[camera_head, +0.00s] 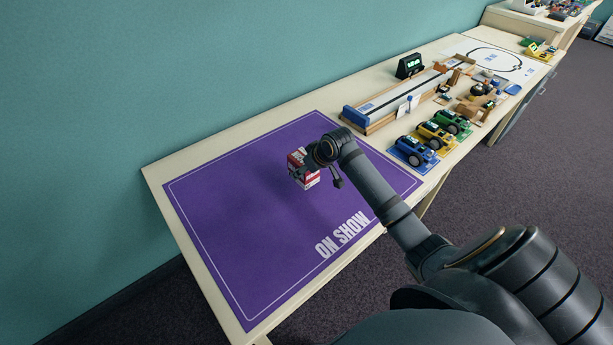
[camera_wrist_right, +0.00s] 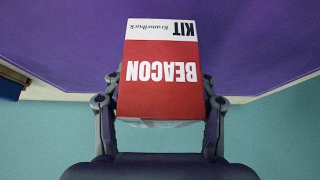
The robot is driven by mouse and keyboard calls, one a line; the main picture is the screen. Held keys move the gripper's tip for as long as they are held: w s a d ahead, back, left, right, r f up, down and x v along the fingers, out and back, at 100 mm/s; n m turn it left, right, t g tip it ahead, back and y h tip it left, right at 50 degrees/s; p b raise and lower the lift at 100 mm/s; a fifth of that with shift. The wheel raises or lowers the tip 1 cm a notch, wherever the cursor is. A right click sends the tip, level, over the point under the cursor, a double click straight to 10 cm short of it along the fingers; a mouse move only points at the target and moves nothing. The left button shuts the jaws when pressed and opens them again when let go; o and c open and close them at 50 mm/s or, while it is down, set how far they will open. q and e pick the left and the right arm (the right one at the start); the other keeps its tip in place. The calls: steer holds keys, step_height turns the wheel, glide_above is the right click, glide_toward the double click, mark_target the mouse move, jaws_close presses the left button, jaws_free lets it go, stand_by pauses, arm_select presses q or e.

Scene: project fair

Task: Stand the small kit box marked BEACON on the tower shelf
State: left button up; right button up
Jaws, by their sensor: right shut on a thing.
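The small red-and-white kit box (camera_head: 299,172) is at my right gripper (camera_head: 318,168) over the purple mat in the head view. In the right wrist view the box (camera_wrist_right: 160,80) reads BEACON and KIT, with the lettering upside down in the picture. The two fingers of my right gripper (camera_wrist_right: 161,88) close on its sides. Part of the box is hidden by the gripper in the head view. I cannot tell whether its underside touches the mat. My left gripper is not in view. I cannot make out a tower shelf in either view.
The purple mat (camera_head: 240,200) marked ON SHOW covers the table's near end and is otherwise bare. Beyond it are a long track (camera_head: 400,100), small blue (camera_head: 414,152), yellow (camera_head: 436,135) and green (camera_head: 453,122) cars, and a black display (camera_head: 410,66). A teal wall runs behind.

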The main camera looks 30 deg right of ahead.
steer(key=shift+w+d+f, duration=0.1)
steer(key=shift+d+f, duration=0.05)
steer(key=shift+f, duration=0.8)
steer(key=shift+d+f, duration=0.1)
steer(key=shift+f, duration=0.8)
steer(key=o, duration=1.4)
steer(key=shift+f, duration=0.15)
steer(key=shift+c, duration=0.2)
steer(key=shift+r, duration=0.25)
steer(key=a+p+v, duration=0.1)
steer(key=v, duration=1)
steer(key=shift+s+d+r+p, duration=0.3)
steer(key=shift+d+r, duration=0.05)
steer(key=shift+d, duration=0.15)
